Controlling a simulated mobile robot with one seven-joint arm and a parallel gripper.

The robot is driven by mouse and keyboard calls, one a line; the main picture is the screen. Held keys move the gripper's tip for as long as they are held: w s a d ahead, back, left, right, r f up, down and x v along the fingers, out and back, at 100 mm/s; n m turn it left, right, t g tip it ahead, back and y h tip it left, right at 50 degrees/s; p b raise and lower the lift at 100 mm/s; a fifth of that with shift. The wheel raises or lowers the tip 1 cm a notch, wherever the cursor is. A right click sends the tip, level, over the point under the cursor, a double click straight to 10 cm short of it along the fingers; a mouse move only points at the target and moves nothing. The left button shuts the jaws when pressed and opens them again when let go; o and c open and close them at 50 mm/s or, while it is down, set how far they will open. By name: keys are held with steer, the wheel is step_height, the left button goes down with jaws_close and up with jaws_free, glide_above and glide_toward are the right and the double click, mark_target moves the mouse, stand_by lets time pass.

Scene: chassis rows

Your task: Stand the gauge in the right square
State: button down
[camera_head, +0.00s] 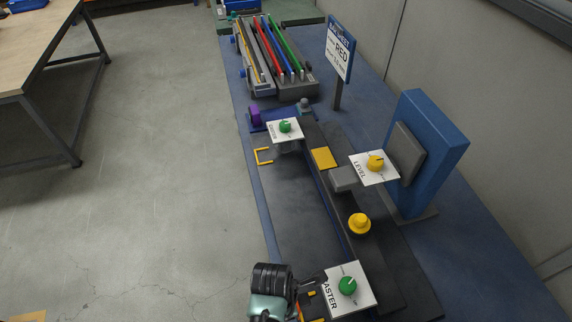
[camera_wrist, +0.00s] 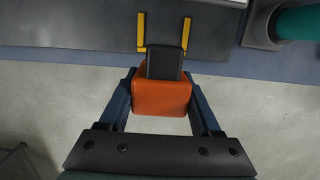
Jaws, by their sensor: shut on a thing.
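The gauge, an orange block (camera_wrist: 162,97) with a dark grey upright part (camera_wrist: 164,62) at its far side, is between the fingers of my gripper (camera_wrist: 162,100). My gripper is shut on it. In the wrist view, two yellow bars of a square's outline (camera_wrist: 186,33) lie just beyond the gauge, and its dark part overlaps the gap between them. The gauge's height above the surface is unclear. In the head view my wrist is at the bottom, beside a partly hidden yellow outline (camera_head: 318,320). Another yellow square outline (camera_head: 257,156) lies empty farther up the bench.
A white plate with a green knob (camera_head: 347,286) stands close to the right of my wrist. Farther back are a LEVEL plate (camera_head: 374,168), a yellow button (camera_head: 359,224), a blue upright block (camera_head: 430,150), a RED sign (camera_head: 340,50) and coloured rods (camera_head: 277,50).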

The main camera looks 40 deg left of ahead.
steer(key=shift+w+d+f+b, duration=0.1)
steer(key=shift+w+d+f, duration=0.15)
steer(key=shift+w+d, duration=0.45)
steer(key=shift+w+d+f+b, duration=0.2)
steer(key=shift+w+d, duration=0.25)
steer(key=shift+w, duration=0.3)
steer(key=shift+w+d+f+b, duration=0.1)
steer(key=shift+w+d+f, duration=0.15)
steer(key=shift+w+d, duration=0.45)
steer(key=shift+a+p, duration=0.1)
steer(key=shift+p, duration=0.5)
steer(key=shift+f, duration=0.9)
jaws_free()
step_height(320, 180, up, 13)
steer(key=s+a, duration=0.1)
steer(key=shift+s+b, duration=0.25)
steer(key=shift+b, duration=0.05)
steer(key=shift+f, duration=0.1)
stand_by(0.5)
